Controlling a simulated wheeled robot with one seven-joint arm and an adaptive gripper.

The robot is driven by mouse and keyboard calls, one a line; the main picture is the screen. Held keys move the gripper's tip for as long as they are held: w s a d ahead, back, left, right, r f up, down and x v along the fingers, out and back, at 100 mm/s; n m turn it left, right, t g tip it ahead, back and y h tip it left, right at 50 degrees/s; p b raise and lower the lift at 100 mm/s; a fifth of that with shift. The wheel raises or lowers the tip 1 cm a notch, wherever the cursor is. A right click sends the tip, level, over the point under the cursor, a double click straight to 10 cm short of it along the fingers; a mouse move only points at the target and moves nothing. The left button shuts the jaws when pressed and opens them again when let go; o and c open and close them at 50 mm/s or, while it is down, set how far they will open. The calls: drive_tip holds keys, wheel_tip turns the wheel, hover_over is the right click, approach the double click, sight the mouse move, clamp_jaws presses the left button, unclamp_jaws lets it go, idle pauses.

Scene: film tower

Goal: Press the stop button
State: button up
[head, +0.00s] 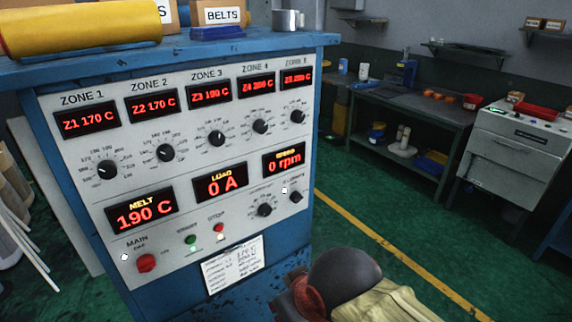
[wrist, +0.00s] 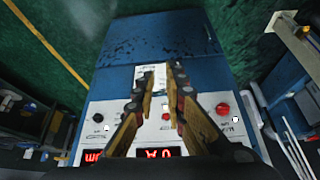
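The stop button (head: 218,228) is a small red button low on the control panel (head: 75,180), labelled STOP, with a small pale light just below it. The green start button (head: 190,239) is to its left. In the upside-down wrist view, a small red button, apparently stop (wrist: 166,116), shows between the fingers. My gripper (wrist: 161,70) is open and empty, its fingers apart over the lower panel. I cannot tell the distance from its fingertips to the panel. In the head view my gripper does not show; only part of my arm shows at the bottom.
A larger red MAIN knob (head: 146,263) is at lower left; it also shows in the wrist view (wrist: 222,109). A paper sheet (head: 233,268) hangs below the buttons. Dials and red displays fill the panel above. Green floor is open at right, before a workbench (head: 415,105).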

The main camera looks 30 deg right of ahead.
clamp_jaws()
idle(0.9)
